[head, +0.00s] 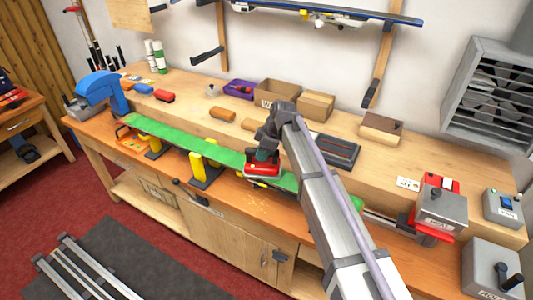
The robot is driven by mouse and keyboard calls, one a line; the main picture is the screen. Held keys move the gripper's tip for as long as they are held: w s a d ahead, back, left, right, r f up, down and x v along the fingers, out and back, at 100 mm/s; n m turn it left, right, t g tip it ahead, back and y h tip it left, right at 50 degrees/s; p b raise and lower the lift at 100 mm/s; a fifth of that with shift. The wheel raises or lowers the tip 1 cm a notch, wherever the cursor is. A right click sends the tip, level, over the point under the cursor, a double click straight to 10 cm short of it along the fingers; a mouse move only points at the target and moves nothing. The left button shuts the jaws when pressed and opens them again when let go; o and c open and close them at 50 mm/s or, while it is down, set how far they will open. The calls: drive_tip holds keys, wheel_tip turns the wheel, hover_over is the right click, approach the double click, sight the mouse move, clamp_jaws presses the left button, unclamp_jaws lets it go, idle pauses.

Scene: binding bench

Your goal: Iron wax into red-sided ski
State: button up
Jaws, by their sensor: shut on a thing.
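A long ski (197,143) lies along the bench with its bright green face up. I cannot make out the colour of its sides. My gripper (265,156) is over the middle of the ski, shut on a red iron (263,170) with a pale metal base. The iron is at the ski's green face; I cannot tell whether it touches. My arm hides part of the ski to the right of the iron. No wax is clearly visible on the green face.
Yellow-and-black supports (197,165) stand under the ski. A blue clamp-like tool (97,87) stands at the bench's left end. Cardboard boxes (315,105), a purple bin (240,89) and a dark tray (335,150) sit behind the ski. Grey machines (441,208) stand at right.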

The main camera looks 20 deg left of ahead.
drive_tip(key=shift+w+a, duration=0.3)
drive_tip(key=shift+a, duration=2.4)
drive_tip(key=shift+w+a, duration=0.3)
drive_tip(key=shift+a, duration=2.4)
drive_tip(key=shift+w+a, duration=0.3)
drive_tip(key=shift+a, duration=2.4)
drive_tip(key=shift+r, duration=0.1)
wheel_tip(320, 180, up, 6)
drive_tip(key=p, duration=0.6)
wheel_tip(320, 180, up, 3)
drive_tip(key=p, duration=0.3)
